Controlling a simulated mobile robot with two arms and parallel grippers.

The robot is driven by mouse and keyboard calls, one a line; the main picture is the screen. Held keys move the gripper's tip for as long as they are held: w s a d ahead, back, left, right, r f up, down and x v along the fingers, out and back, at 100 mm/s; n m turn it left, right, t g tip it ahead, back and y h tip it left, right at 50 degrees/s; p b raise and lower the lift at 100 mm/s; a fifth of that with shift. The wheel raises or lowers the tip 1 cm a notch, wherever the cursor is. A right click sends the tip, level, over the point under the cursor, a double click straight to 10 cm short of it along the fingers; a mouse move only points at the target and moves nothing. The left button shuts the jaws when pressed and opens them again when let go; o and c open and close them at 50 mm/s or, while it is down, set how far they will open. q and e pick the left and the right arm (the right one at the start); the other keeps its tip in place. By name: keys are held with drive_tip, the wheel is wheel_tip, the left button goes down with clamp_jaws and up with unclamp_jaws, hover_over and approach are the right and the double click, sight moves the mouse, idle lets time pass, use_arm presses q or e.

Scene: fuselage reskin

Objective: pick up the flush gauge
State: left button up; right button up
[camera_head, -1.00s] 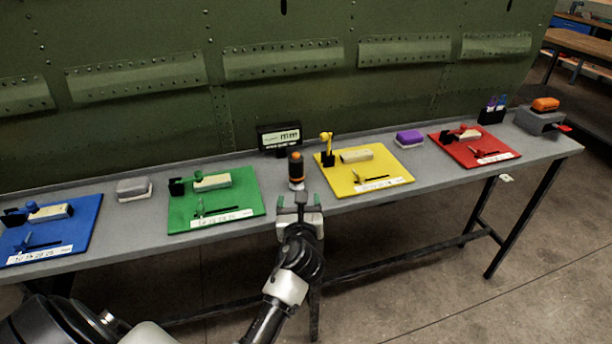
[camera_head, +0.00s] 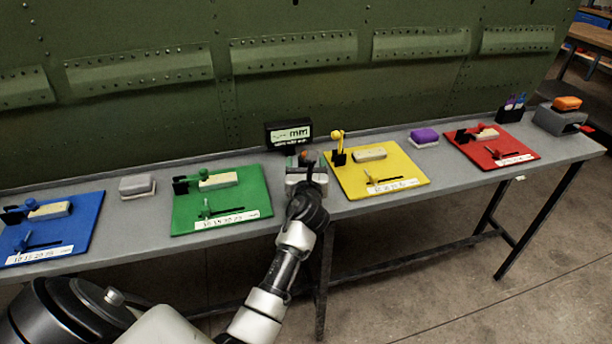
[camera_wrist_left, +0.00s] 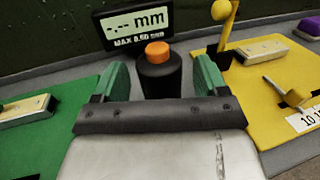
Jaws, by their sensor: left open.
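The flush gauge (camera_wrist_left: 159,72) is a black upright cylinder with an orange top. In the left wrist view it stands between the two green fingertips of my left gripper (camera_wrist_left: 160,82), which is open. I cannot tell whether either finger touches it. In the head view, my left gripper (camera_head: 306,165) is over the table between the green and yellow boards. There it hides most of the gauge, and only a bit of its orange top (camera_head: 308,154) shows. My right gripper is not in view.
A black display (camera_head: 288,135) reading "-.-- mm" stands just behind the gauge. A green board (camera_head: 240,205) lies to the left and a yellow board (camera_head: 400,170) to the right, each with small fixtures. The green riveted fuselage panel (camera_head: 180,110) rises behind the grey table (camera_head: 150,215).

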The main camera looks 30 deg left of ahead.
use_arm(q)
drive_tip(key=shift+x, duration=1.1)
drive_tip(key=shift+w+f, duration=0.1)
drive_tip(key=shift+w, duration=0.05)
drive_tip(key=c, duration=1)
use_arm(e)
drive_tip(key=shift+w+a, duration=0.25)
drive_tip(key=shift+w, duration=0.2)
